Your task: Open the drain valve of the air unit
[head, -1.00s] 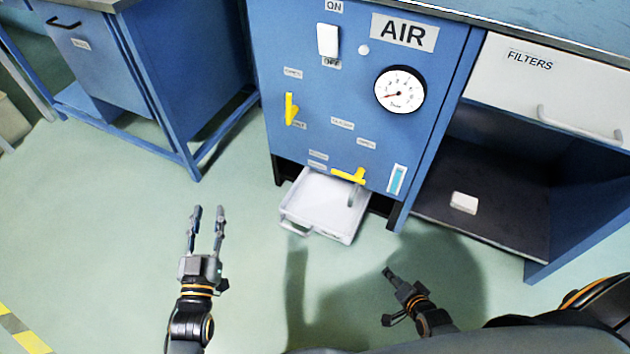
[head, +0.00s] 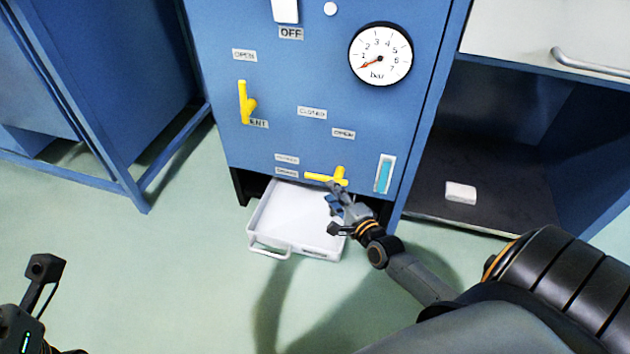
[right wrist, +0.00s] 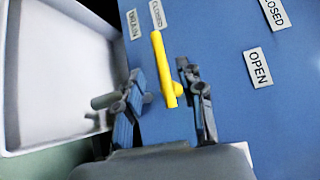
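The drain valve's yellow lever (head: 319,177) is low on the blue air unit's front. Its handle points left, toward the small CLOSED and DRAIN labels. In the right wrist view the lever (right wrist: 158,48) shows between the fingers of my right gripper (right wrist: 163,78). That gripper is open, with one finger on each side of the lever; I cannot tell whether either finger touches it. In the head view my right gripper (head: 335,196) is just below the lever.
A white drip tray (head: 262,215) sticks out under the unit. An OPEN label (head: 343,133) is above the drain lever. The vent's yellow lever (head: 243,100) points up, and a gauge (head: 380,54) is at upper right. An open shelf with a white block (head: 461,193) is at right.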

